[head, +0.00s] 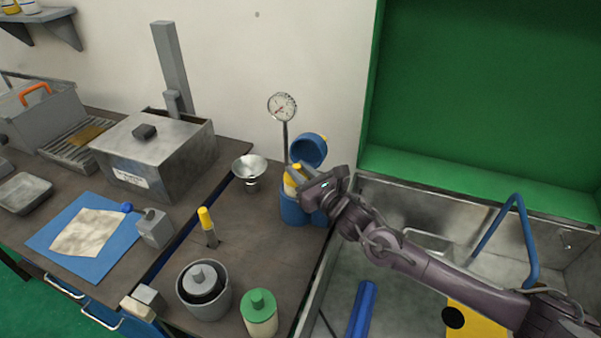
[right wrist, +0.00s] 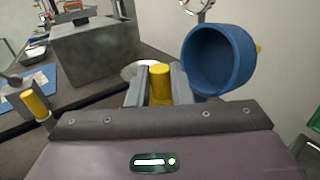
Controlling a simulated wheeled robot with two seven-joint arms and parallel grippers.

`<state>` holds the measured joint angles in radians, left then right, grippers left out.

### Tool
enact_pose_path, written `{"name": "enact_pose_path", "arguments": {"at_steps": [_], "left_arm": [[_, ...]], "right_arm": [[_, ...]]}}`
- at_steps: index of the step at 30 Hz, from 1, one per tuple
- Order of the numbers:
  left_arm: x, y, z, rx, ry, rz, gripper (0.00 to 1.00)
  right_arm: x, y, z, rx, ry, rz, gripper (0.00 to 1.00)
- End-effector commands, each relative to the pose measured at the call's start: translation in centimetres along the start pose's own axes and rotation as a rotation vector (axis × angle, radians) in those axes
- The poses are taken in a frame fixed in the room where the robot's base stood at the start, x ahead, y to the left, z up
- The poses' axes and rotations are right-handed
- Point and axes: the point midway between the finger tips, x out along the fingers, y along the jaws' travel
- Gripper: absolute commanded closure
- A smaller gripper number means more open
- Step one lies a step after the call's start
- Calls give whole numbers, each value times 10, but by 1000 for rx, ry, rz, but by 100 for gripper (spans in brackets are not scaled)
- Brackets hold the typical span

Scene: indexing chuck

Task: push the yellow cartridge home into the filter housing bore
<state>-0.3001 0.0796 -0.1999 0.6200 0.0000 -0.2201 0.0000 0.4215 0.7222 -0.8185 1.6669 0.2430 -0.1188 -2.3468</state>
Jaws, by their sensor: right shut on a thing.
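The yellow cartridge (head: 290,185) stands upright at the mouth of the blue filter housing (head: 292,211). How deep it sits in the bore cannot be told. The housing's round blue lid (head: 309,150) is swung open behind it and shows hollow in the right wrist view (right wrist: 220,57). My right gripper (head: 302,182) is at the top of the housing, shut on the cartridge. In the right wrist view the cartridge's yellow top (right wrist: 160,82) shows between the two fingers. The bore is hidden. My left gripper is in neither view.
A dial gauge (head: 282,107) rises behind the housing, with a metal funnel (head: 250,169) to its left. A yellow-handled tool (head: 206,220), a grey pot (head: 204,291) and a green-lidded jar (head: 259,312) stand nearer. A metal sink (head: 400,309) lies right.

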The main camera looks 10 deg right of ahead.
Motion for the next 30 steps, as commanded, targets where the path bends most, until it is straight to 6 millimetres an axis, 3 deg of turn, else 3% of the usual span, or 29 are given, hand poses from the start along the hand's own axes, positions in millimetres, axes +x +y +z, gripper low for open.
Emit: {"name": "enact_pose_path", "arguments": {"at_steps": [30], "left_arm": [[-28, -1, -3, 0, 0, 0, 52]], "right_arm": [[0, 0, 44, -1, -4, 0, 100]]}}
